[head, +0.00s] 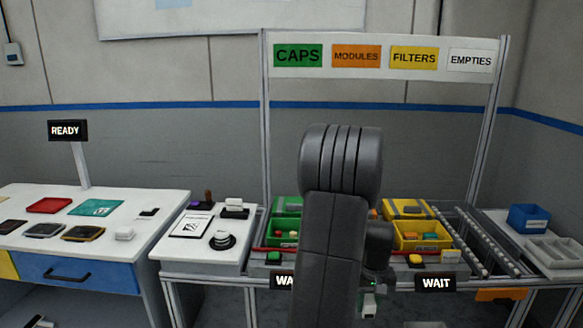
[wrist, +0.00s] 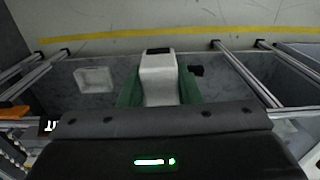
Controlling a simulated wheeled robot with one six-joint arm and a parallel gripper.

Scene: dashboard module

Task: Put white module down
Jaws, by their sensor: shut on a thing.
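The white module (wrist: 158,68), a pale block with a dark patch at its far end, sits between the green fingers of my gripper (wrist: 160,92) in the wrist view. The gripper is shut on it, with one finger along each side. Below them in the wrist view is a grey surface (wrist: 118,70); I cannot tell how far the module is above it.
A pale square piece (wrist: 95,80) lies left of the module. Metal rails (wrist: 245,78) run on both sides. In the head view, a white table (head: 70,258) with coloured trays stands left, green (head: 287,207) and yellow bins (head: 420,232) flank my arm, and a blue bin (head: 530,217) stands right.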

